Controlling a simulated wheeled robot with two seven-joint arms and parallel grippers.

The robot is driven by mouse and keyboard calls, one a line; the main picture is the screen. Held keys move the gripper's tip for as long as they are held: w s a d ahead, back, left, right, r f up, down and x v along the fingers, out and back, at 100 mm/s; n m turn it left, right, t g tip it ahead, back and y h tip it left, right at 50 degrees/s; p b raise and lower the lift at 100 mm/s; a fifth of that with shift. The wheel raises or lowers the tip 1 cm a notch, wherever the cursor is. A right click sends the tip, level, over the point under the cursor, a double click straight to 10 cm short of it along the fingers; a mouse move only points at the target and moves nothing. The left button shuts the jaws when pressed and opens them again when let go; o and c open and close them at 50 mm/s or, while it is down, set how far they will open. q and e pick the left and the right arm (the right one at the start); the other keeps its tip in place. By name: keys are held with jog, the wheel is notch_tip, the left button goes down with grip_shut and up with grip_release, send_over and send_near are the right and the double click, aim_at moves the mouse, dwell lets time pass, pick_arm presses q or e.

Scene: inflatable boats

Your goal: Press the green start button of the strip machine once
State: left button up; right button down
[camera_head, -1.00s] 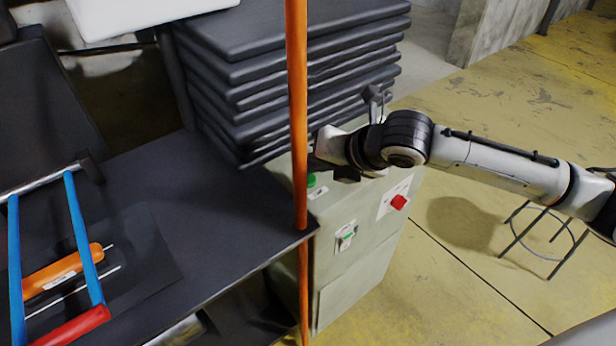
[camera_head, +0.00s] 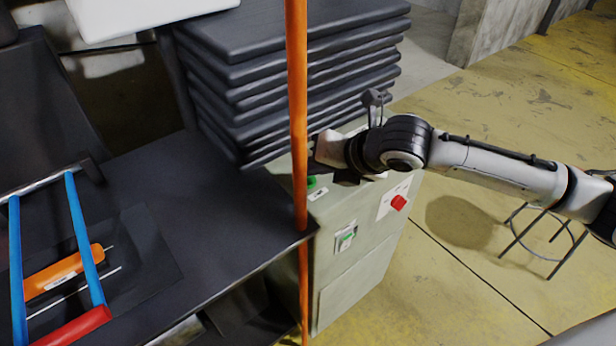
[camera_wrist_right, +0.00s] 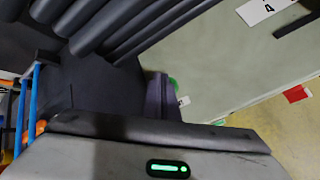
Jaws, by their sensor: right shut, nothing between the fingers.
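The strip machine is a grey-green cabinet (camera_head: 355,285) right of the black table. A green button (camera_head: 311,182) sits on its upper part, partly hidden by the orange pole; in the right wrist view the green button (camera_wrist_right: 173,83) shows beside the dark fingers. A red button (camera_head: 398,202) is to its right. A green-lit switch (camera_head: 346,238) is lower on the front. My right gripper (camera_head: 316,166) is shut and empty, close above the green button, its tips partly behind the pole. I cannot tell whether they touch the button. My left gripper is not in view.
An orange pole (camera_head: 297,110) stands in front of the machine. A stack of black slabs (camera_head: 300,50) rises behind it. The black table (camera_head: 200,220) carries a blue-and-red frame (camera_head: 84,240) and an orange tool (camera_head: 60,272). The yellow floor at right holds a stool (camera_head: 545,240).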

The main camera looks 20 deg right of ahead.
aim_at(313, 183)
jog(key=shift+f, duration=0.2)
jog(key=shift+f, duration=0.45)
dwell(0.8)
jog(key=shift+r, duration=0.1)
jog(key=shift+s+r+p, duration=0.1)
jog(key=shift+r+p, duration=0.7)
jog(key=shift+p, duration=0.5)
jog(key=shift+r+p, duration=0.85)
jog(key=shift+r, duration=1.65)
